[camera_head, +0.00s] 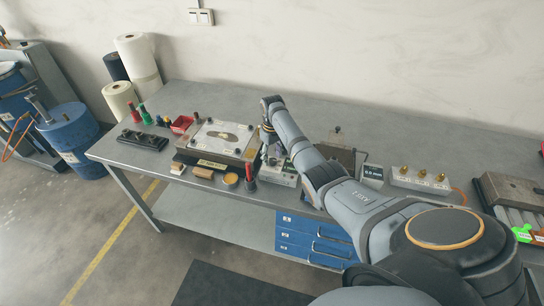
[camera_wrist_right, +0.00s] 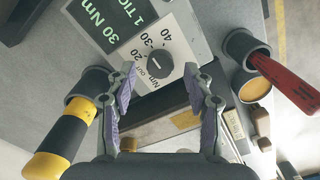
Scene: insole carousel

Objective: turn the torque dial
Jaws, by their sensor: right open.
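The torque dial (camera_wrist_right: 160,64) is a dark round knob on a pale box face with printed numbers 20, 30 and 40 around it. A dark display (camera_wrist_right: 108,22) beside it shows "30 Nm" and "1 TIC…" in green. My right gripper (camera_wrist_right: 160,72) is open, its two purple-padded fingertips on either side of the dial in the wrist view. Whether they touch it cannot be told. In the head view the right gripper (camera_head: 270,152) is over the small pale box (camera_head: 282,178), and the arm hides part of it. My left gripper is not in view.
A yellow-and-black handle (camera_wrist_right: 62,140) in a dark cup and a red handle (camera_wrist_right: 288,84) in another cup flank the fingers. A press-like plate fixture (camera_head: 220,138) stands left of the box. A box with brass knobs (camera_head: 420,180) stands to the right.

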